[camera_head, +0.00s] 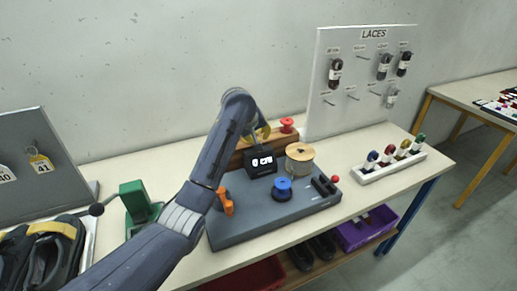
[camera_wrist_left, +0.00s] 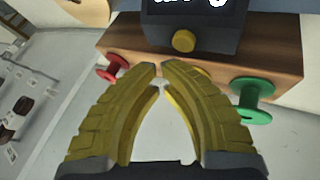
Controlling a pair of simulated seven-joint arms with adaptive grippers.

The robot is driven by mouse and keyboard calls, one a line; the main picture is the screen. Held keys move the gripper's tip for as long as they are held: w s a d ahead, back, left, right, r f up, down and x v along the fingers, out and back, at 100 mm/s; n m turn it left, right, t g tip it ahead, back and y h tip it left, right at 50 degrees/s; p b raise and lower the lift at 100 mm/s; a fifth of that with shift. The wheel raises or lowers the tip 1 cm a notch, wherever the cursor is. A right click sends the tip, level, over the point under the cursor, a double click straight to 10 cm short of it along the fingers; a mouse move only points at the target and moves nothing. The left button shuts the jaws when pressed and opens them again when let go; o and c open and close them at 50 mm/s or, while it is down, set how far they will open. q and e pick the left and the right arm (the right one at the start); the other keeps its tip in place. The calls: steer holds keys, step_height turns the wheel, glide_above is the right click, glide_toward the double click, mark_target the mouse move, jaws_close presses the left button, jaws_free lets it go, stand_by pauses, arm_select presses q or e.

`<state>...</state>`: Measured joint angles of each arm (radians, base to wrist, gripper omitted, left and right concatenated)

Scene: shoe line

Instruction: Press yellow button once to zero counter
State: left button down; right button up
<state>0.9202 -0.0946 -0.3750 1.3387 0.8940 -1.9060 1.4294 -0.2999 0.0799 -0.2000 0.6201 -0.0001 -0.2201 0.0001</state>
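The yellow button (camera_wrist_left: 183,41) shows in the left wrist view, on the dark counter housing (camera_wrist_left: 195,22) below its screen. In the head view the counter (camera_head: 262,162) stands on the grey board with white characters on its lit screen; they are too small to read surely. My left gripper (camera_head: 263,133) is behind and above the counter, partly hidden by its own arm. In the left wrist view its yellow fingers (camera_wrist_left: 160,69) have their tips nearly together, with nothing held. The tips are apart from the button in the picture. My right gripper is not in view.
A wooden rack with a red spool (camera_head: 287,125) is behind the counter; a green spool (camera_wrist_left: 252,96) also shows in the wrist view.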

arm_select(q)
steer(key=shift+r, duration=2.15)
